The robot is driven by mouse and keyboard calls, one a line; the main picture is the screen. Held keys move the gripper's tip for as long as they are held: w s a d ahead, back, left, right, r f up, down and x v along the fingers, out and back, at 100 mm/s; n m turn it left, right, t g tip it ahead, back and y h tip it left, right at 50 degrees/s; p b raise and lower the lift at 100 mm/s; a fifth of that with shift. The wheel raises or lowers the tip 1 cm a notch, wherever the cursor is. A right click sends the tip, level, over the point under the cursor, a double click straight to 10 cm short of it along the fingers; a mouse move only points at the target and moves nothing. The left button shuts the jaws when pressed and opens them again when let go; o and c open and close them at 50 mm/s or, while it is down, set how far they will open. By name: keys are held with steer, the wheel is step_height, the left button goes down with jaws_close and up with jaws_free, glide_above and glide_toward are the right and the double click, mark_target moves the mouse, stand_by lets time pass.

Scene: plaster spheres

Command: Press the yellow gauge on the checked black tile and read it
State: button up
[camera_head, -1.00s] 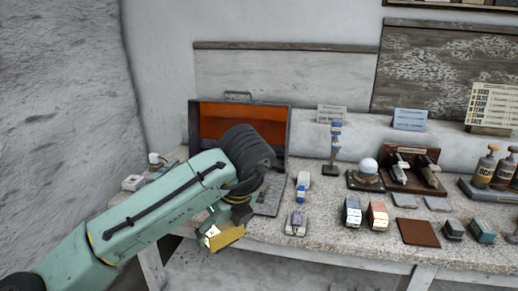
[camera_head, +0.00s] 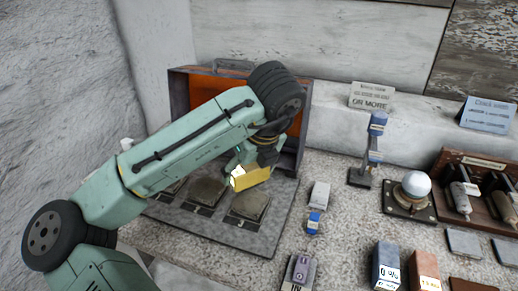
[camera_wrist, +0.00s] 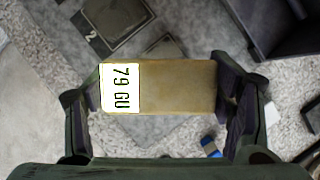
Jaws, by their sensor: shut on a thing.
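My gripper (camera_head: 249,172) is shut on the yellow gauge (camera_head: 257,180) and holds it above a grey board in front of the open case. In the wrist view the gauge (camera_wrist: 178,88) lies between both fingers, with a lit white display (camera_wrist: 120,88) reading "79 GU", turned sideways. Dark square tiles sit on the board: a right one (camera_head: 250,204), a middle one (camera_head: 206,192) and one partly behind my arm. A tile also shows in the wrist view (camera_wrist: 113,18). I cannot tell which tile is the checked black one. The gauge appears apart from the tiles.
The open orange-lined case (camera_head: 180,92) stands behind the board (camera_head: 262,240). To the right are a blue-topped stand (camera_head: 374,140), a white sphere on a base (camera_head: 416,185), and small blocks (camera_head: 385,266).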

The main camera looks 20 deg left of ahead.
mark_target(247, 197)
steer(key=shift+w, duration=0.45)
steer(key=shift+s+f+b, duration=0.15)
steer(key=shift+f+b, duration=0.7)
steer(key=shift+b, duration=0.1)
step_height(247, 197, down, 4)
steer(key=b, duration=0.4)
steer(key=shift+f, duration=0.6)
stand_by(0.5)
step_height(247, 197, up, 7)
steer(key=p, duration=0.7)
steer(key=shift+r, duration=0.1)
stand_by(1.3)
